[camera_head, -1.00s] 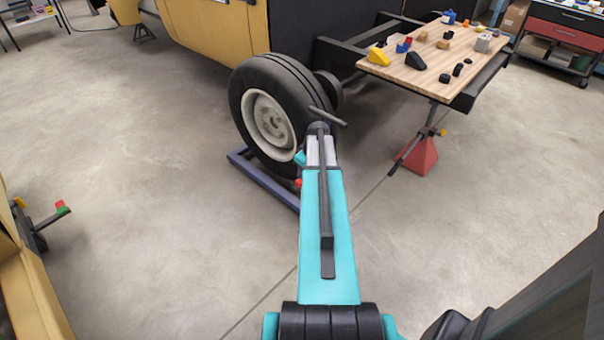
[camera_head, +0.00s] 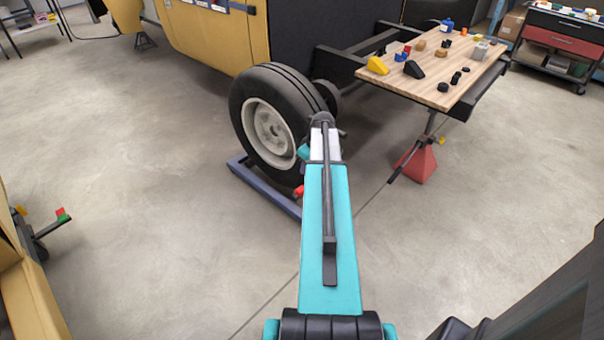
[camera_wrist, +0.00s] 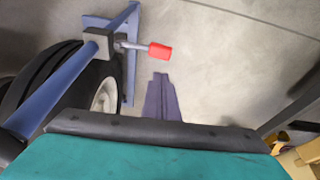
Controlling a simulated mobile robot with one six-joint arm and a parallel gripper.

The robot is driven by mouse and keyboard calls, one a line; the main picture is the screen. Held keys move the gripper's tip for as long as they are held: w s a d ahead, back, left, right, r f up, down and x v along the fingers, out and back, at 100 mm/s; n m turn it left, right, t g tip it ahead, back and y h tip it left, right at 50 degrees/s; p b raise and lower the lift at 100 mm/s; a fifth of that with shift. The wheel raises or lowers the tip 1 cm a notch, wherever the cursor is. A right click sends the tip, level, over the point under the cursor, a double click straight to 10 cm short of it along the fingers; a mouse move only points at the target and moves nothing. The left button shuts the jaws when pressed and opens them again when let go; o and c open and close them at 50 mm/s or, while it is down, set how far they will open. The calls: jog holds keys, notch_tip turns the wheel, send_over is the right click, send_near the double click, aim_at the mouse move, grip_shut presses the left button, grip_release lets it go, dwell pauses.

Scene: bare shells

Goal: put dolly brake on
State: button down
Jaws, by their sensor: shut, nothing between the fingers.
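The dolly (camera_head: 262,188) is a blue frame on the floor around the foot of a large black tyre (camera_head: 272,122) with a pale rim. Its brake lever has a red tip (camera_head: 299,191), partly beside my teal arm. In the wrist view the red handle (camera_wrist: 160,51) sits on a short grey rod from a dark block on the blue frame (camera_wrist: 130,55), pointing right. My gripper (camera_wrist: 161,76) shows there as dark, tapered, shut fingers just below the red handle in the picture, with a visible gap. The head view hides the fingers behind my arm.
A wooden-topped bench (camera_head: 440,70) with small coloured blocks stands at the right, with a red stand (camera_head: 415,165) beneath. A yellow vehicle shell (camera_head: 215,40) is behind the wheel. A yellow part (camera_head: 25,290) lies at left. The floor between is clear.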

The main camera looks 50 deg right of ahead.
jog(key=shift+a+v, duration=0.15)
jog(key=shift+v, duration=1.25)
jog(key=shift+a+v, duration=0.15)
jog(key=shift+v, duration=1.2)
jog(key=shift+w, duration=0.15)
